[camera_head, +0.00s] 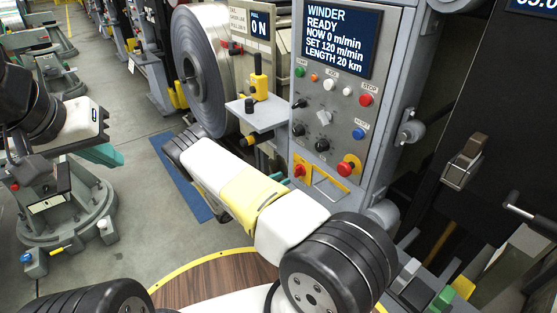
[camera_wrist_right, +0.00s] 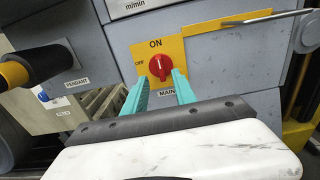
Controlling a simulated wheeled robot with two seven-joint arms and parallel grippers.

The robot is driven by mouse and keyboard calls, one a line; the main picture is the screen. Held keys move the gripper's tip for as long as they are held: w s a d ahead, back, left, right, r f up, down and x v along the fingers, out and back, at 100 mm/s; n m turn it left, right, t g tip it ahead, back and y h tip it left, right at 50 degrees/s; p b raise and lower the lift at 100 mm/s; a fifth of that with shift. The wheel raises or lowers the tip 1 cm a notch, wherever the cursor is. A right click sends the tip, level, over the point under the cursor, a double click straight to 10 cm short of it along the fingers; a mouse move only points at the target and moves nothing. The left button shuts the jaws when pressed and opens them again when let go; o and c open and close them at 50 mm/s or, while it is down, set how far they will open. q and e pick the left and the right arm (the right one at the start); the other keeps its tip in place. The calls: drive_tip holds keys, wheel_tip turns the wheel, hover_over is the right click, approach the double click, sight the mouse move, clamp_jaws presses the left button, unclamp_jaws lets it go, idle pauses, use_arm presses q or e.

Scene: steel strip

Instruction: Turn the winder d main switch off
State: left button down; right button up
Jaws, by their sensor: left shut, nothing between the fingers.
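The winder main switch is a red rotary knob (camera_wrist_right: 159,67) on a yellow plate (camera_wrist_right: 174,48) marked ON above, OFF at left and MAIN below. Its grip stands upright, with a pale mark at the top toward ON. In the head view the red knob (camera_head: 299,170) is low on the winder's grey panel. My right gripper (camera_wrist_right: 160,84) is open, its teal fingertips just below and either side of the knob; contact cannot be told. My forearm hides most of it in the head view. My left gripper (camera_head: 104,155) is shut and empty, far left of the panel.
A red emergency button (camera_head: 346,168) is right of the switch. Above are more buttons and the winder screen (camera_head: 341,36). A grey shelf (camera_head: 266,114) with a yellow-black joystick juts out at left. A PENDANT label (camera_wrist_right: 76,82) and black-yellow handle (camera_wrist_right: 28,69) lie left of the switch.

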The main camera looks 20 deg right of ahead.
sight(295, 172)
drive_tip(key=x, duration=0.6)
drive_tip(key=shift+c, duration=0.4)
clamp_jaws()
